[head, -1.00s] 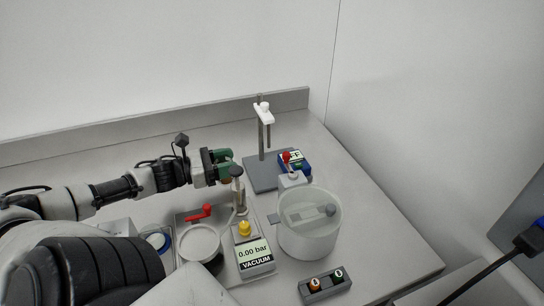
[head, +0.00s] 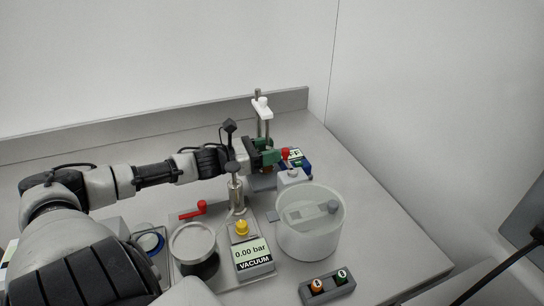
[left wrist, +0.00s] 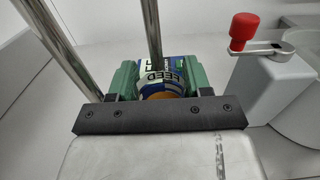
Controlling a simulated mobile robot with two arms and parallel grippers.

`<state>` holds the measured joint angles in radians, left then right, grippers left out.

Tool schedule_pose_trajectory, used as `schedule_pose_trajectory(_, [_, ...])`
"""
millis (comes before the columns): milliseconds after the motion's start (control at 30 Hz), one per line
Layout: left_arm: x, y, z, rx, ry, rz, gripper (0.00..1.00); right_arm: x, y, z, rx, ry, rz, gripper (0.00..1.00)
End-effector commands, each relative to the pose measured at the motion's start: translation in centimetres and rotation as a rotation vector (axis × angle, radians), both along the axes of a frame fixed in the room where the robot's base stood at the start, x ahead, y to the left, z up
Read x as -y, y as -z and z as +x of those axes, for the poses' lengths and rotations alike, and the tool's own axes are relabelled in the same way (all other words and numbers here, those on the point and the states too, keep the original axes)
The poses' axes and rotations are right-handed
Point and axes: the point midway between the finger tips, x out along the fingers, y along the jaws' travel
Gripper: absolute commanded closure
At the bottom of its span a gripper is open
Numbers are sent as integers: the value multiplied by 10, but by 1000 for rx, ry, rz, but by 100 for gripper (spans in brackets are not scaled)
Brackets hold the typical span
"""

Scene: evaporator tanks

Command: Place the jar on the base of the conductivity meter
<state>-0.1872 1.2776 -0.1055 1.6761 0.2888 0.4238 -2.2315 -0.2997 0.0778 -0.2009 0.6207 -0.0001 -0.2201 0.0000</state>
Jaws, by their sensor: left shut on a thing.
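My left gripper (head: 270,156) is shut on a jar with a blue and white label reading FEED (left wrist: 165,76), seen between its green fingers in the left wrist view. The fingers mostly hide the jar in the head view. The conductivity meter's grey base (head: 262,183) carries a stand with upright rods and a white clamp (head: 262,102); its blue display unit (head: 306,163) is at the right. The gripper and jar are beside the stand, over the base area. I cannot tell whether the jar touches the base. My right gripper is not in view.
A grey box with a red-knobbed crank (left wrist: 243,28) is close on the right. In front stand a clear round vessel (head: 311,240), a vacuum gauge (head: 253,252), a metal-lidded pot (head: 193,241) and a red handle (head: 194,210). The back right counter is clear.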

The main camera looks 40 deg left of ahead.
Motion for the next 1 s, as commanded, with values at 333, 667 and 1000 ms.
schedule_pose_trajectory(333, [4,14,9,-1,0,3,80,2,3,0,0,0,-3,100])
schedule_pose_trajectory(667, [4,18,8,-2,0,2,50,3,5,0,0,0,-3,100])
schedule_pose_trajectory(1000, [4,17,8,-2,0,2,26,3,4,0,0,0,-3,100])
